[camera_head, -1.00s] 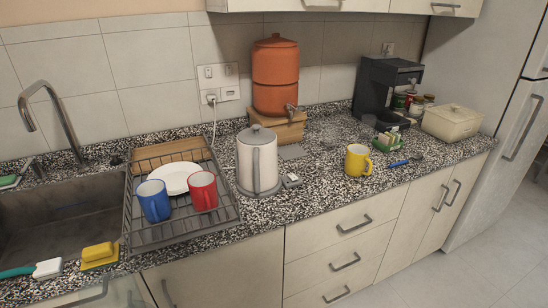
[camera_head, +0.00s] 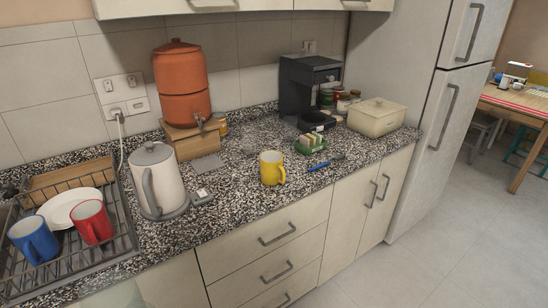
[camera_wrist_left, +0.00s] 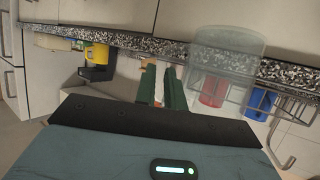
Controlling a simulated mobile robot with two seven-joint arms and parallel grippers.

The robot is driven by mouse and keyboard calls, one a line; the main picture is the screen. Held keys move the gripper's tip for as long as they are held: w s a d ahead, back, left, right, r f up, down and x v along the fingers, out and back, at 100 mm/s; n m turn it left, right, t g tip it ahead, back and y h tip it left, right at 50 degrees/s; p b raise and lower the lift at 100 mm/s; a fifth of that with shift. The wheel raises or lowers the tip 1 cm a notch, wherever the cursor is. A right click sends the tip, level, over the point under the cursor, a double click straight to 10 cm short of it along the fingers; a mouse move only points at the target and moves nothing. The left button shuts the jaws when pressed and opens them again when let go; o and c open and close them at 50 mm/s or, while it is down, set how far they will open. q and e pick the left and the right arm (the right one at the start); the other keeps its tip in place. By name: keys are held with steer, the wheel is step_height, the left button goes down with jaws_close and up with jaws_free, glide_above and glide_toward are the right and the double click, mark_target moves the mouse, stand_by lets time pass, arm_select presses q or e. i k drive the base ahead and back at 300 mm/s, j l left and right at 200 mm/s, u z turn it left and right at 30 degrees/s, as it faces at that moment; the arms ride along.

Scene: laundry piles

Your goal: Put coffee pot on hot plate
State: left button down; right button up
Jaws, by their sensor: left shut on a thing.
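The coffee pot is a clear glass vessel (camera_wrist_left: 228,72) in the left wrist view, just right of the fingers. My left gripper (camera_wrist_left: 162,85) is shut on it; the fingers hide the part they grip. A pale translucent part of the pot (camera_head: 116,294) shows at the bottom left of the head view, in front of the counter. The black coffee maker (camera_head: 298,88) stands at the back right of the counter. Its dark round hot plate (camera_head: 318,120) is at its foot and looks empty. My right gripper is not in view.
A yellow mug (camera_head: 271,168), a blue-handled utensil (camera_head: 319,167) and a green rack with toast (camera_head: 311,143) stand before the coffee maker. A cream bread box (camera_head: 377,117) is right of it. The kettle (camera_head: 157,180) and dish rack (camera_head: 122,226) are left.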

mark_target(316, 118)
steer(key=i+l, duration=0.15)
steer(key=l, duration=0.25)
steer(key=i+l+z, duration=0.1)
steer(key=l, duration=0.3)
steer(key=i+l, duration=0.2)
steer(key=l, duration=0.2)
steer(key=i+l, duration=0.15)
steer(key=l, duration=0.2)
steer(key=i+l+z, duration=0.1)
steer(key=l, duration=0.3)
steer(key=i+l, duration=0.25)
steer(key=l+z, duration=0.05)
steer(key=l, duration=0.1)
